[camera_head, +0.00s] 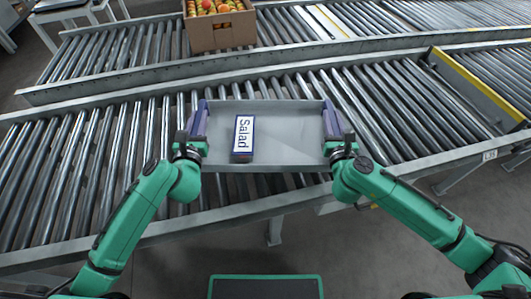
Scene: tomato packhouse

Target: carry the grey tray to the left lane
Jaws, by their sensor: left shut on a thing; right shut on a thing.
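The grey tray (290,140) is in the middle of the head view, over the near roller conveyor. A box labelled "Salad" (243,138) lies in it, left of the middle. My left gripper (197,125) is shut on the tray's left end. My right gripper (331,124) is shut on its right end. The tray looks about level. I cannot tell whether its underside touches the rollers.
The near roller conveyor (60,165) runs across the view, with bare rollers on both sides of the tray. A yellow-topped bar (478,84) crosses it at the right. A cardboard box of tomatoes (221,30) stands on the far conveyor (115,52).

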